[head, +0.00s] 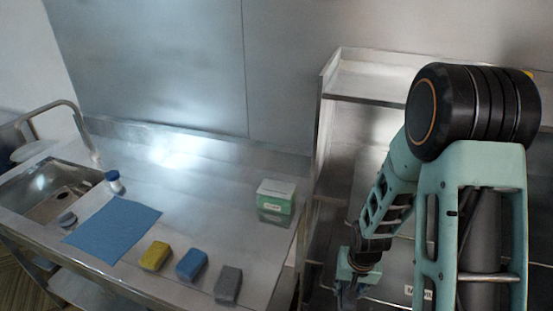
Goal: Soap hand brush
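I cannot make out a hand brush for certain. My gripper (350,290) hangs low to the right of the counter, away from these things. It points down, and its fingers are too small and dark to tell open from shut.
A blue cloth (113,228) lies flat on the steel counter (205,228). Yellow (155,256), blue (191,264) and grey (228,284) blocks line the front. A green-and-white box (275,198) stands back right. The sink (55,188) is left; a steel shelf unit (365,88) is right.

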